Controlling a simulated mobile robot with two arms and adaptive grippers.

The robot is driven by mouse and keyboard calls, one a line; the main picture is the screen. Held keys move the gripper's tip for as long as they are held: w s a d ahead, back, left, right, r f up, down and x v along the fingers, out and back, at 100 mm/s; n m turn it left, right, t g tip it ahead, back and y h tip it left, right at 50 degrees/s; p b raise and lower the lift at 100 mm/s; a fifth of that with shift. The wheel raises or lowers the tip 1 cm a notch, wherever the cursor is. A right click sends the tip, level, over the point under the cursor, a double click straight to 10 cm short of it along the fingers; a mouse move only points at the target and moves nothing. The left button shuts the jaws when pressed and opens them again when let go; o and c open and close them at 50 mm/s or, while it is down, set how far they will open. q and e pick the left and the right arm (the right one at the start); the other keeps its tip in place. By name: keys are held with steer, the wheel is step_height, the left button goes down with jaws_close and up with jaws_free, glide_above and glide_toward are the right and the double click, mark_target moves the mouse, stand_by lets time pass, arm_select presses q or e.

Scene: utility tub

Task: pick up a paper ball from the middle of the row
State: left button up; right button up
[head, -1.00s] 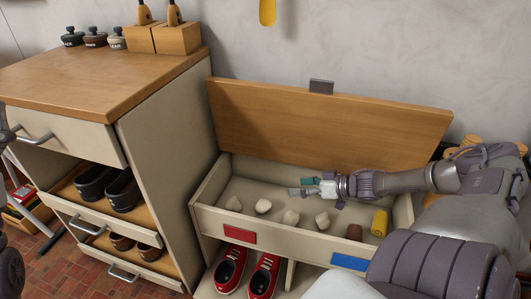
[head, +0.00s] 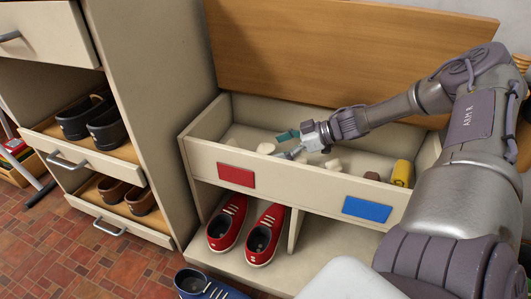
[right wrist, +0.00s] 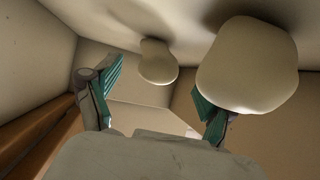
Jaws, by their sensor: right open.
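Pale paper balls lie in a row in the open cream tub (head: 255,160). One paper ball (head: 266,148) shows left of my right gripper (head: 290,143), and another paper ball (head: 333,165) shows to its right. The tub's front wall and the gripper hide parts of the row. My right gripper is open and empty, reaching down into the tub with its teal-padded fingers apart. In the right wrist view, a large near paper ball (right wrist: 247,62) overlaps the right finger, and a smaller paper ball (right wrist: 157,62) lies beyond the gap. My left gripper is out of view.
A brown piece (head: 371,176) and a yellow roll (head: 402,172) lie at the tub's right end. The raised wooden lid (head: 300,50) stands behind. The tub's front wall carries red (head: 236,175) and blue (head: 367,210) labels. A shoe cabinet (head: 150,100) stands close on the left.

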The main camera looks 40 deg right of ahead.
mark_target(273, 149)
steer(key=b+x, duration=0.3)
steer(key=shift+w+a+f, duration=0.1)
steer(key=shift+w+f, duration=0.1)
steer(key=shift+w, duration=0.05)
steer(key=shift+w+a+f+b, duration=0.1)
steer(key=shift+w+a+b, duration=0.35)
steer(key=shift+b, duration=0.15)
